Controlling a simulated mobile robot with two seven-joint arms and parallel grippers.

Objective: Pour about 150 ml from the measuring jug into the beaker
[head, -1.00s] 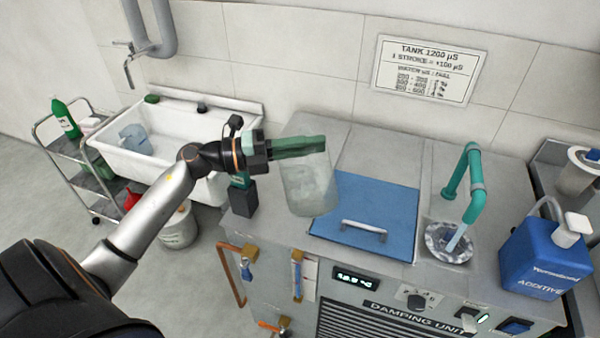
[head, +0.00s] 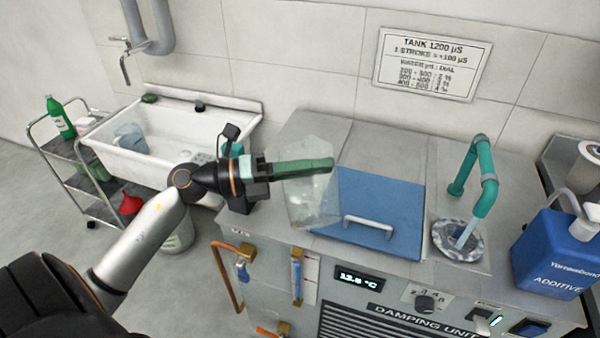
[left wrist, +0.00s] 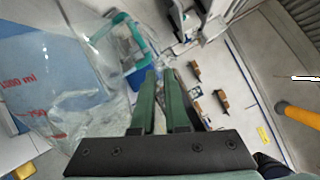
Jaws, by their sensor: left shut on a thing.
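A clear vessel with red volume marks, which looks like the measuring jug (head: 308,208), is held above the front left of the steel counter, beside the blue lid. In the left wrist view the jug (left wrist: 50,95) fills the left side, with red print reading about 1000 ml. My left gripper (head: 328,164) is shut on it; its green fingers cross the upper part of the jug. The exact grip point and the liquid level are unclear. A clear bluish vessel (head: 130,138) stands in the sink; I cannot tell whether it is the beaker. My right gripper is out of view.
The blue lid (head: 385,205) with a bar handle is set in the counter (head: 345,150). A teal tap (head: 487,170) runs over a round drain (head: 455,243). A blue additive canister (head: 553,250) stands at the right. The white sink (head: 190,125) is at the left.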

